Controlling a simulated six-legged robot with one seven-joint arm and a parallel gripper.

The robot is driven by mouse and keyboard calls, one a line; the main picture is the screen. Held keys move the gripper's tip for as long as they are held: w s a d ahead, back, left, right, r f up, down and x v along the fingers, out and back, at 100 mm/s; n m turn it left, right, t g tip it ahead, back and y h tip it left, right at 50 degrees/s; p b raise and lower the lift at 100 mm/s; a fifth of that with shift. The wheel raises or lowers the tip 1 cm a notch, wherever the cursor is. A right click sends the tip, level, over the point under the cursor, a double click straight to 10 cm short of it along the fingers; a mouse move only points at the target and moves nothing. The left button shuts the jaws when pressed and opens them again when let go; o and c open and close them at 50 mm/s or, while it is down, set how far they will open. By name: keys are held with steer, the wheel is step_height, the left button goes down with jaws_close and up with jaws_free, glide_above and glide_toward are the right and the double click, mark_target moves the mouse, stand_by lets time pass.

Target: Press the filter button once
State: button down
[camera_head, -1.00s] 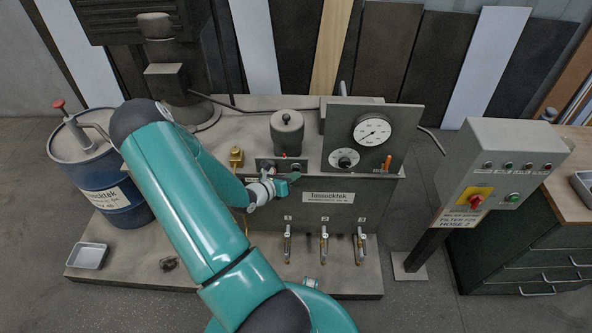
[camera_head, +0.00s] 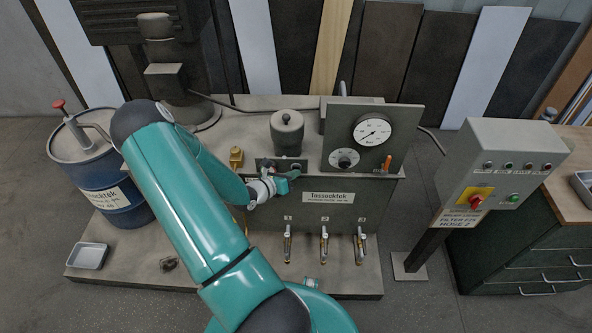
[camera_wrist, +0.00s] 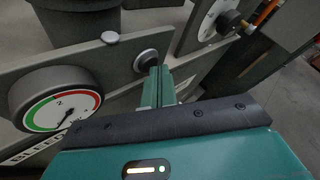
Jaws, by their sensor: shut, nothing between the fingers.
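My gripper (camera_head: 296,172) is shut and empty. Its fingertips (camera_wrist: 159,72) are right by the button's lower edge in the wrist view; I cannot tell whether they touch it. A small pale round cap (camera_wrist: 110,37) sits at the panel's top edge.
A red-and-green dial (camera_wrist: 57,100) is left of my fingers. A larger panel with a gauge (camera_head: 372,131) and black knob (camera_head: 344,159) stands to the right. Several valves (camera_head: 324,244) are below. A control box (camera_head: 507,163) and blue drum (camera_head: 104,180) flank the bench.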

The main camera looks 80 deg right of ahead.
steer(key=shift+a, duration=0.1)
steer(key=shift+s+a, duration=0.2)
steer(key=shift+a, duration=0.55)
steer(key=a, duration=0.2)
steer(key=s+a, duration=0.1)
steer(key=a, duration=0.2)
stand_by(0.4)
stand_by(0.8)
